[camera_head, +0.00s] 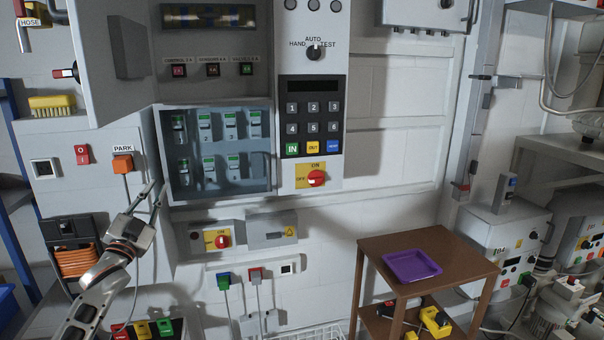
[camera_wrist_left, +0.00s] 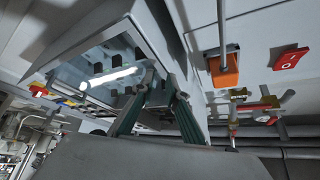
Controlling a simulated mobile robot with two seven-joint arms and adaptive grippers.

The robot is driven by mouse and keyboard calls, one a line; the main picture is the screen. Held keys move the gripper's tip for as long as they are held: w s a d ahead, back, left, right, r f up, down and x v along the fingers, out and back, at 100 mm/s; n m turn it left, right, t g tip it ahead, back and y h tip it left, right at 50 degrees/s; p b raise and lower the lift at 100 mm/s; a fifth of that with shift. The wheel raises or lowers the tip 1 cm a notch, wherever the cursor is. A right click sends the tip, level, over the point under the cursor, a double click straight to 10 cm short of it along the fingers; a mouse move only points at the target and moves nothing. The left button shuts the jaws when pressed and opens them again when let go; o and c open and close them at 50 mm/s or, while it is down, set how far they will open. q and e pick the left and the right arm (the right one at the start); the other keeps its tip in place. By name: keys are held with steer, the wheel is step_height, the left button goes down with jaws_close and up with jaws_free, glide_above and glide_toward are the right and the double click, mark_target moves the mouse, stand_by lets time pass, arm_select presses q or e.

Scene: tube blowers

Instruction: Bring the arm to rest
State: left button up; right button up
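My left arm comes up from the lower left in the head view. My left gripper (camera_head: 155,191) is in front of the lower left corner of the electrical cabinet (camera_head: 218,191). Its two dark fingers stand apart with nothing between them. In the left wrist view the fingers of the left gripper (camera_wrist_left: 162,80) point up toward the cabinet's glazed box (camera_wrist_left: 122,62), with a gap between the tips. Whether they touch the cabinet cannot be told. My right arm and gripper are not in view.
The orange PARK plug (camera_head: 122,164) with its cord is close to the left gripper; it also shows in the wrist view (camera_wrist_left: 224,70). An open cabinet door (camera_head: 105,60) hangs above. A brown table (camera_head: 430,245) with a purple tray (camera_head: 411,266) stands right.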

arm_select(q)
steer(key=w+a+f+n+g+y, duration=0.2)
steer(key=a+f+n+g+y, duration=0.25)
steer(key=f, duration=0.45)
steer(key=s+d+f+g+h, duration=0.1)
steer(key=s+d+f, duration=0.4)
steer(key=f, duration=0.5)
steer(key=s+d+f+g+h, duration=0.2)
steer(key=s+d+f, duration=0.3)
steer(key=f, duration=0.5)
steer(key=s+d+f+g, duration=0.1)
steer(key=s+d+f, duration=0.3)
steer(key=s, duration=0.8)
steer(key=s+d+f+g+h, duration=0.1)
steer(key=s+d+f, duration=0.4)
steer(key=s, duration=0.7)
steer(key=s+d+f+g+h, duration=0.1)
steer(key=s+d+f, duration=0.3)
steer(key=s+f, duration=0.4)
steer(key=s+g, duration=0.1)
steer(key=s, duration=0.4)
steer(key=shift+d+f, duration=0.3)
steer(key=shift+d, duration=0.05)
steer(key=shift+a+n+g, duration=0.1)
steer(key=shift+n+g, duration=0.15)
